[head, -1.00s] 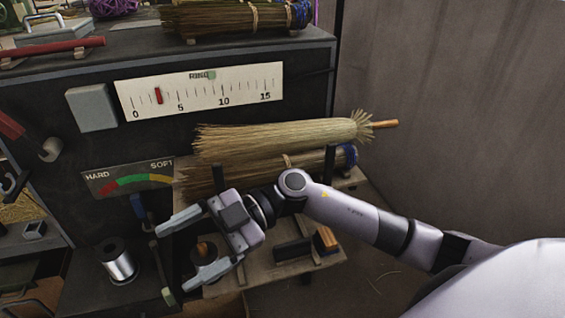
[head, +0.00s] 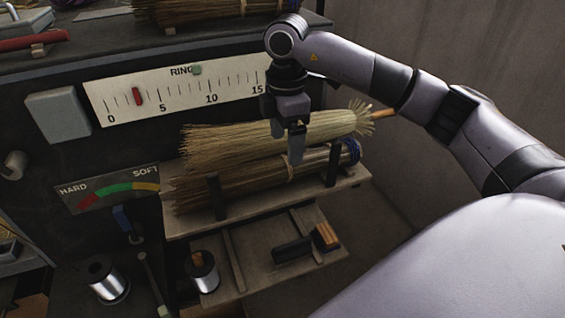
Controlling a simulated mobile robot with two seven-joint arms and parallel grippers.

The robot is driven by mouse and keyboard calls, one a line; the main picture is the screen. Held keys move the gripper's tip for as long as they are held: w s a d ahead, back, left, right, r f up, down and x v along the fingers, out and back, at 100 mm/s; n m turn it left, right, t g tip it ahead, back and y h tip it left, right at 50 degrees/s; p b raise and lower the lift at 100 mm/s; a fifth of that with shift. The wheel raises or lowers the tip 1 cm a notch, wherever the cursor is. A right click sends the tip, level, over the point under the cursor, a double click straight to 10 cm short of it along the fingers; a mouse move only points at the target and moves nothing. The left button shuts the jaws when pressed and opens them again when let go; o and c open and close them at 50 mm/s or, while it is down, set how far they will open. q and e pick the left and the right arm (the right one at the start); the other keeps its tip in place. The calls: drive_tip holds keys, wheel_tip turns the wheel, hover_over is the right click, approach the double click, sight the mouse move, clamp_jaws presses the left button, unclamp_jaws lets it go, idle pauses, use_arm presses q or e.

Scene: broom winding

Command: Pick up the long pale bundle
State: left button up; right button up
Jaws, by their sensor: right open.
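The long pale bundle (head: 235,145) lies level across the middle, loose straw at its left end and a pale orange stick at its right. My right gripper (head: 287,143) points down over its middle. Its jaws are open; the near finger hangs in front of the straw, and the other finger is partly hard to make out. I cannot tell whether either finger touches the straw. My left gripper is not in view.
Just below lies a browner bundle (head: 245,185) with a blue-bound end, on a wooden shelf (head: 265,204) with dark upright posts. The machine panel with a ring scale (head: 180,88) stands behind. Wire spools (head: 108,280) and a brush (head: 325,237) sit lower down.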

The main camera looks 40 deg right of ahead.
wheel_tip(320, 180, down, 6)
drive_tip(key=shift+d+r+p, duration=0.1)
drive_tip(key=shift+r+p, duration=0.05)
drive_tip(key=shift+p, duration=0.35)
drive_tip(key=shift+c, duration=0.3)
drive_tip(key=c, duration=1.1)
drive_tip(key=shift+r, duration=0.1)
wheel_tip(320, 180, up, 20)
drive_tip(key=p, duration=0.1)
